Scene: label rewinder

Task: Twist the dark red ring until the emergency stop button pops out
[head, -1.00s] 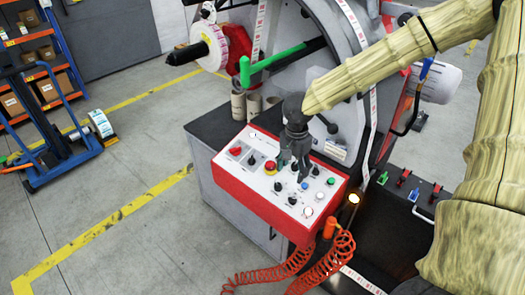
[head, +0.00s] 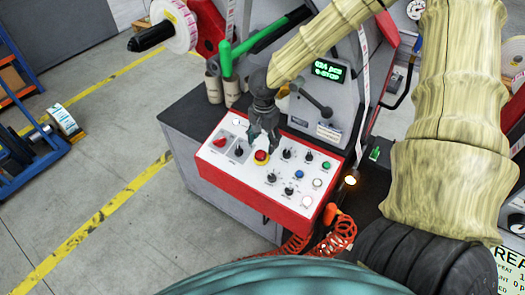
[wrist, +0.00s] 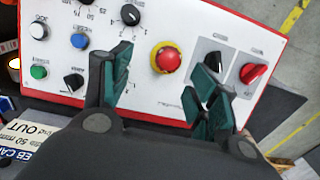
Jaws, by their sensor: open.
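The emergency stop button (head: 261,157) is a red round cap on a yellow base on the white-topped control panel (head: 226,146). In the wrist view the button (wrist: 167,58) lies between and a little beyond my spread fingers. Its cap has a darker red edge, but a separate dark red ring is hard to make out. My gripper (head: 264,139) is open and empty, pointing down just behind the button. In the wrist view my gripper (wrist: 160,80) has one dark green finger on each side. Whether a finger touches the panel cannot be told.
A red selector (wrist: 253,73) and a black selector (wrist: 214,62) sit close beside the right finger. Several black knobs, a blue button (head: 299,174) and a green button (head: 326,165) fill the panel's other side. A green-lit display (head: 328,70) stands behind.

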